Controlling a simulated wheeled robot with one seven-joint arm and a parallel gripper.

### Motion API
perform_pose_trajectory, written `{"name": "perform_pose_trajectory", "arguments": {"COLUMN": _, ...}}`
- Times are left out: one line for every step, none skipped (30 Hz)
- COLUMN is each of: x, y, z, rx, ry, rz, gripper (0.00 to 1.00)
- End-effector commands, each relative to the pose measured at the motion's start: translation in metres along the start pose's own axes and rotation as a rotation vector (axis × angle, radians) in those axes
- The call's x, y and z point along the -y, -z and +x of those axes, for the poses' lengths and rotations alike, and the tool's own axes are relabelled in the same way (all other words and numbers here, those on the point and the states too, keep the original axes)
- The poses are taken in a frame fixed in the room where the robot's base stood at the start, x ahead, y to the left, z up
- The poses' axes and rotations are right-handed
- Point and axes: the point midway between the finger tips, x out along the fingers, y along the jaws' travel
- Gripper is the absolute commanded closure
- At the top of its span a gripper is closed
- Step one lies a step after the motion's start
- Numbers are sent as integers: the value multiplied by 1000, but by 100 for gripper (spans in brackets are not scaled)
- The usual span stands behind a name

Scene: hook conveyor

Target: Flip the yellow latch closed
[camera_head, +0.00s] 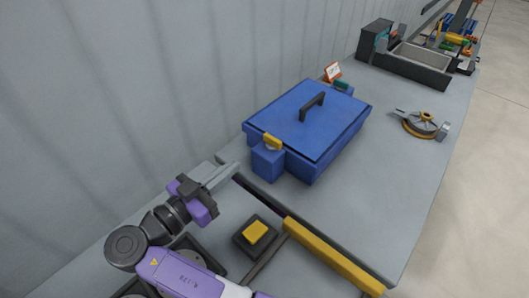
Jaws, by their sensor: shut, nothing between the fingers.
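A yellow latch (273,142) sits at the near left corner of a blue box (327,150), on top of a small blue block (267,162) fixed to the box's side. The box has a flat blue lid (290,115) lying on it, with a black handle (312,106). The latch is too small here to tell how far it is turned. My gripper (236,167) is shut and empty. Its grey fingers point toward the box and end a little left of the small blue block, apart from the latch.
A yellow button on a dark base (254,237) and a yellow bar (330,258) lie near my arm. A round tool (422,124) and a grey bin (418,66) are farther right. The grey table (385,190) is clear right of the box.

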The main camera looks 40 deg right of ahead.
Motion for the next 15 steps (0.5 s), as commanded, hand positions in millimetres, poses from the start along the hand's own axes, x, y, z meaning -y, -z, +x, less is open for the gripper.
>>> {"name": "perform_pose_trajectory", "arguments": {"x": 0, "y": -12, "z": 0, "rx": 0, "ry": 0, "rz": 0, "gripper": 100}}
{"name": "perform_pose_trajectory", "arguments": {"x": 0, "y": -14, "z": 0, "rx": 0, "ry": 0, "rz": 0, "gripper": 100}}
{"name": "perform_pose_trajectory", "arguments": {"x": 0, "y": -18, "z": 0, "rx": 0, "ry": 0, "rz": 0, "gripper": 100}}
{"name": "perform_pose_trajectory", "arguments": {"x": 0, "y": -24, "z": 0, "rx": 0, "ry": 0, "rz": 0, "gripper": 100}}
{"name": "perform_pose_trajectory", "arguments": {"x": 0, "y": -27, "z": 0, "rx": 0, "ry": 0, "rz": 0, "gripper": 100}}
{"name": "perform_pose_trajectory", "arguments": {"x": 0, "y": -31, "z": 0, "rx": 0, "ry": 0, "rz": 0, "gripper": 100}}
{"name": "perform_pose_trajectory", "arguments": {"x": 0, "y": -36, "z": 0, "rx": 0, "ry": 0, "rz": 0, "gripper": 100}}
{"name": "perform_pose_trajectory", "arguments": {"x": 0, "y": -40, "z": 0, "rx": 0, "ry": 0, "rz": 0, "gripper": 100}}
{"name": "perform_pose_trajectory", "arguments": {"x": 0, "y": -43, "z": 0, "rx": 0, "ry": 0, "rz": 0, "gripper": 100}}
{"name": "perform_pose_trajectory", "arguments": {"x": 0, "y": -45, "z": 0, "rx": 0, "ry": 0, "rz": 0, "gripper": 100}}
{"name": "perform_pose_trajectory", "arguments": {"x": 0, "y": -48, "z": 0, "rx": 0, "ry": 0, "rz": 0, "gripper": 100}}
{"name": "perform_pose_trajectory", "arguments": {"x": 0, "y": -50, "z": 0, "rx": 0, "ry": 0, "rz": 0, "gripper": 100}}
{"name": "perform_pose_trajectory", "arguments": {"x": 0, "y": -51, "z": 0, "rx": 0, "ry": 0, "rz": 0, "gripper": 100}}
{"name": "perform_pose_trajectory", "arguments": {"x": 0, "y": -52, "z": 0, "rx": 0, "ry": 0, "rz": 0, "gripper": 100}}
{"name": "perform_pose_trajectory", "arguments": {"x": 0, "y": -52, "z": 0, "rx": 0, "ry": 0, "rz": 0, "gripper": 100}}
